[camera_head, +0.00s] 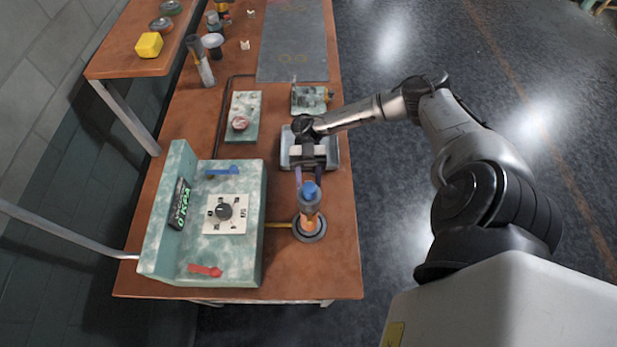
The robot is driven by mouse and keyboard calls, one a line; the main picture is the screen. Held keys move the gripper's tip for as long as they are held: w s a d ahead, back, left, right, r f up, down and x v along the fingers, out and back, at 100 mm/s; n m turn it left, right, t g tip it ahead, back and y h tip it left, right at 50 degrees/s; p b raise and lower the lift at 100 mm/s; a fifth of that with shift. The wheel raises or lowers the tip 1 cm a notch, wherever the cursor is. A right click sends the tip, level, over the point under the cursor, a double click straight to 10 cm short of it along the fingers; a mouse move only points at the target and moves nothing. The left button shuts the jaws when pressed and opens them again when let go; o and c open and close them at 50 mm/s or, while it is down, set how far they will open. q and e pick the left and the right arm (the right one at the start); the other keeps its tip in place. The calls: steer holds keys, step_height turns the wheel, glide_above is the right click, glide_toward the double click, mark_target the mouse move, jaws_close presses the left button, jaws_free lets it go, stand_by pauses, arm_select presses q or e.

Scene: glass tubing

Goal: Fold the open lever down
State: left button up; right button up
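A pale green console (246,256) stands on the near part of the brown table. A blue lever (223,170) lies across its far part and a red lever (205,270) across its near part. I cannot tell which lever stands open. My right gripper (311,178) is to the right of the console, apart from both levers. Its two purple fingers point toward the near side and are spread, with nothing seen between them. A blue-topped orange upright piece (311,208) on a round dark base stands just nearer than the fingertips. My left gripper is not in view.
The console carries a dial (224,211) and a dark display (180,204). A yellow tube (278,225) joins the console to the round base. Small green-topped devices (240,117) (309,100) and a grey mat (292,45) lie farther back. The near right table corner is clear.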

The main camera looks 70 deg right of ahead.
jaws_close()
steer(key=shift+s+a+f+g+y+b, duration=0.15)
steer(key=shift+a+f+g+y+b, duration=0.2)
steer(key=shift+y, duration=0.45)
steer(key=shift+s+a+g+y, duration=0.15)
steer(key=shift+a+g+y, duration=0.15)
steer(key=shift+y, duration=0.5)
jaws_free()
steer(key=shift+d, duration=0.1)
